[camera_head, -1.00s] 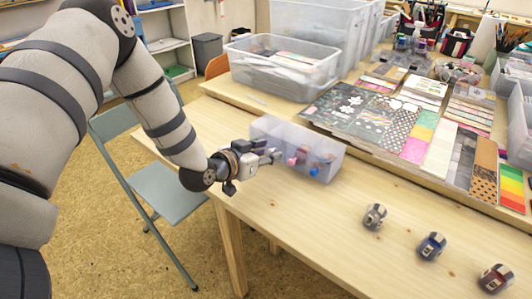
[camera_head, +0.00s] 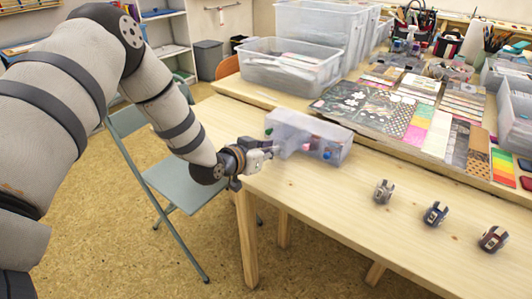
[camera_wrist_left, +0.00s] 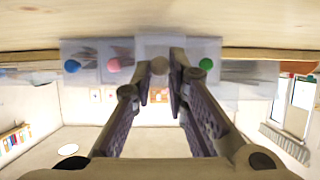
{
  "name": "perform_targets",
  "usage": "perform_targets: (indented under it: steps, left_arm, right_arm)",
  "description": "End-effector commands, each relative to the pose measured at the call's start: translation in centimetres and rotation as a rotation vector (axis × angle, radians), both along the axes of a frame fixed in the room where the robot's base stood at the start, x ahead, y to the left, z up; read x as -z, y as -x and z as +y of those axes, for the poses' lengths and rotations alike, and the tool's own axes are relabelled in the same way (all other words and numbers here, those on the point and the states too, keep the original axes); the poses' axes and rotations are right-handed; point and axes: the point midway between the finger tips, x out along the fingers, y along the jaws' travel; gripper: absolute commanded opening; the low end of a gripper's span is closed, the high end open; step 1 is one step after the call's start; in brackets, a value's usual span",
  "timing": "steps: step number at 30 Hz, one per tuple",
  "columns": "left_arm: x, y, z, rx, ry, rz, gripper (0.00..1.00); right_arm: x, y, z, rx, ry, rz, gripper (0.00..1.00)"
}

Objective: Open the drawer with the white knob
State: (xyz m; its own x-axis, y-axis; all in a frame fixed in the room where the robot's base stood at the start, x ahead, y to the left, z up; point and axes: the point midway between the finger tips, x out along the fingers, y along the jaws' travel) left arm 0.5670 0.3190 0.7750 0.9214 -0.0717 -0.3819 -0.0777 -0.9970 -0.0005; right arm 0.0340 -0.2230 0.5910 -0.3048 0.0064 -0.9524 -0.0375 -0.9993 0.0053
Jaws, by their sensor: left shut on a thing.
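A translucent drawer box (camera_head: 335,137) stands on the wooden table in the head view, with blue, pink and green knobs on its front. The white knob (camera_wrist_left: 159,66) shows only in the left wrist view, on the middle drawer front (camera_wrist_left: 160,44). That front looks slightly nearer than its neighbours; how far it is out is hard to tell. My left gripper (camera_wrist_left: 160,82) is shut on the white knob, one finger on each side. In the head view my left gripper (camera_head: 270,152) hides this knob. My right gripper is not in view.
The pink knob (camera_wrist_left: 113,65) and green knob (camera_wrist_left: 206,64) sit close beside my fingers. Three small stamp-like items (camera_head: 436,214) lie on the bare table to the right. A grey chair (camera_head: 190,183) stands left of the table.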

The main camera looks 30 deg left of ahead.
Motion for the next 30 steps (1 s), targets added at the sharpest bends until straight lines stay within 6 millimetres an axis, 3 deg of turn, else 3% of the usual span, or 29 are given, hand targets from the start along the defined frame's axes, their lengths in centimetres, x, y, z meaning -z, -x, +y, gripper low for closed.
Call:
perform_targets:
  steps: [12,13,15,16,25,30]
  left_arm:
    - [0.1,0.1,0.0,0.000,0.000,0.002,0.00]
    - [0.1,0.1,0.0,0.000,0.000,0.002,0.19]
    - [0.0,0.1,0.0,0.000,0.000,0.002,0.35]
    - [0.0,0.1,0.0,0.000,0.000,0.001,0.36]
    - [-0.2,0.2,0.0,0.000,0.000,-0.001,0.36]
    - [-1.5,3.3,0.2,-0.002,0.004,-0.001,0.36]
  right_arm:
    - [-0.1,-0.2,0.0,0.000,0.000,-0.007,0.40]
    - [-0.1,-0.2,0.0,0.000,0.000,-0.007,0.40]
    - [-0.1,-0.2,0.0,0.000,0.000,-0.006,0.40]
    - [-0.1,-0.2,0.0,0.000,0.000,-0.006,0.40]
    - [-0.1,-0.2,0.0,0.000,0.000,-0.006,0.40]
    - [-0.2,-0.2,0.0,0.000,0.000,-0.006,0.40]
